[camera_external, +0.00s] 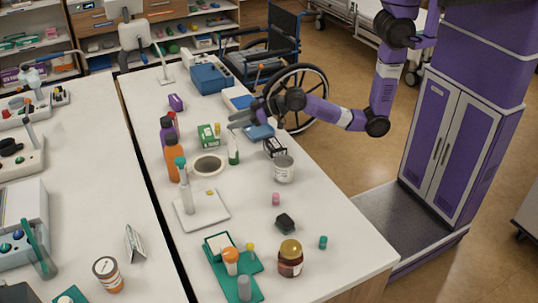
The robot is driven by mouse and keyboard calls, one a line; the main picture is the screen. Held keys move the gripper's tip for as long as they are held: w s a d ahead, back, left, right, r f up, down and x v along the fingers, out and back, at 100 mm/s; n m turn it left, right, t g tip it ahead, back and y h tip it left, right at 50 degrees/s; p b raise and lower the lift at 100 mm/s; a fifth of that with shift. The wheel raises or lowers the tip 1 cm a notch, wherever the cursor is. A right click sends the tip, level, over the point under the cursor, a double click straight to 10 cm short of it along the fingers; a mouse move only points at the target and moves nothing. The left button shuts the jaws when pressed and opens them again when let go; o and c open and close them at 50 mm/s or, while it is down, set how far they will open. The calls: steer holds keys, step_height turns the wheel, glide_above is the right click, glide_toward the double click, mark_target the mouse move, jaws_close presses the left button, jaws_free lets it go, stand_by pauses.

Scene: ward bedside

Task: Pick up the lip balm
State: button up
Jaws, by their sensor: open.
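I cannot tell for certain which item is the lip balm. Small candidates on the white counter are a pink cylinder (276,199) and a teal cylinder (323,242), both toward the front right. A white tube with a green end (233,150) stands upright farther back. My gripper (238,120) is open above the counter's back half, near the white tube and a green and white box (209,136). It appears to hold nothing.

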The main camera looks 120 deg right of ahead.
mark_target(217, 124)
steer(key=shift+w+r+p+x, duration=0.1)
steer(key=shift+r+p+x, duration=0.05)
steer(key=shift+x, duration=1.05)
steer(key=shift+w+r+p+x, duration=0.1)
steer(key=shift+r+x, duration=0.05)
steer(key=shift+x, duration=1.05)
steer(key=shift+r+p+x, duration=0.15)
steer(key=shift+x, duration=1)
jaws_close()
